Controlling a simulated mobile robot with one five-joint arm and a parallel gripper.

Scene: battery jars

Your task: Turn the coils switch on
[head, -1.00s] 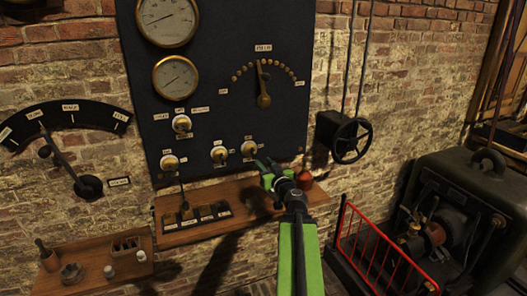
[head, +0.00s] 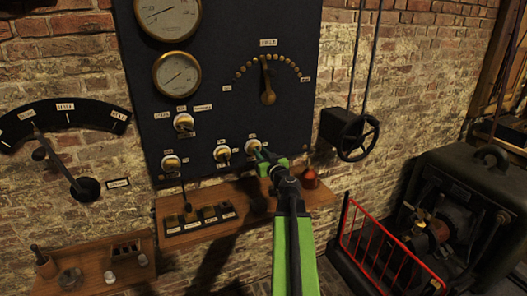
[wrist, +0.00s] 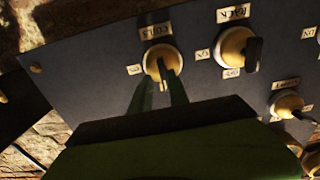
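The coils switch (wrist: 161,58) is a round brass-coloured knob with a dark lever, under an upside-down label in the wrist view. In the head view the coils switch (head: 253,145) is the rightmost knob of the panel's lower row. My green gripper (head: 259,154) is right at it. In the wrist view my gripper's two fingers (wrist: 159,84) stand apart with their tips over the lower part of the knob, one on each side of the lever. I cannot tell whether they touch it. The gripper hides part of the knob in the head view.
The rack switch (wrist: 237,47) is beside the coils switch, and another knob (wrist: 287,103) is beyond it. A wooden shelf (head: 290,204) with a small red-brown jar (head: 310,178) is below the panel. A black handwheel (head: 358,138) is on the wall to the right.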

